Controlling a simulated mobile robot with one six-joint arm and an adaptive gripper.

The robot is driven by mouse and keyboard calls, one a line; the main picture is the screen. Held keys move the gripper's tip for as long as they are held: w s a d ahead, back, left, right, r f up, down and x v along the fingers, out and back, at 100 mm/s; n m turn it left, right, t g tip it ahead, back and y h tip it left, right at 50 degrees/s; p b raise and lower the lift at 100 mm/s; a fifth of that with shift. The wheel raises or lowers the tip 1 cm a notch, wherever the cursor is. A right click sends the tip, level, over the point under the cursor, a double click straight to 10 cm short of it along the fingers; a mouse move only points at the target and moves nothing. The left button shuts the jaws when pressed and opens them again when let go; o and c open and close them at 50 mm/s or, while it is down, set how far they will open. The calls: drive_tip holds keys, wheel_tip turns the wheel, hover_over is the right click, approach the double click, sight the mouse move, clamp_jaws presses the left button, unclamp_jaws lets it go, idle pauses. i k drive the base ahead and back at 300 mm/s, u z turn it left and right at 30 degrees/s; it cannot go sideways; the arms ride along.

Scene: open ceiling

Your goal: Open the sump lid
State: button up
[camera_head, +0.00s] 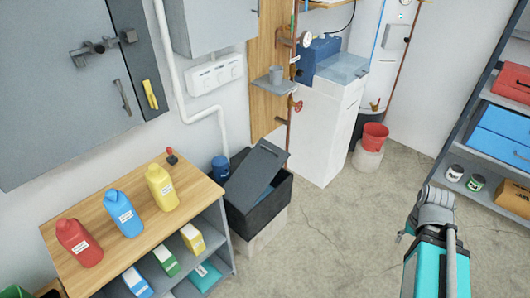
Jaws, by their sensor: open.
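The sump appears to be the black open-topped box (267,217) standing on a pale block, just right of the wooden shelf unit. Its dark grey lid (257,172) is tilted up at a steep slant over the box. Whether the lid is hinged or only leaning is hard to tell. My gripper (434,198) is at the right, at the end of my teal and grey arm, well apart from the lid. It is open, nothing shows in it, and its fingertips are hard to make out.
The shelf unit (112,189) left of the box bears red, blue and yellow bottles. A dark blue container (220,169) stands behind the box. A white cabinet (322,130) and red bucket (375,136) stand behind. Metal shelving (478,175) is right. The floor (335,235) between is clear.

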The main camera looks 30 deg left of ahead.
sight(254, 174)
drive_tip(key=u, duration=0.8)
drive_tip(key=i, duration=1)
drive_tip(key=z, duration=0.05)
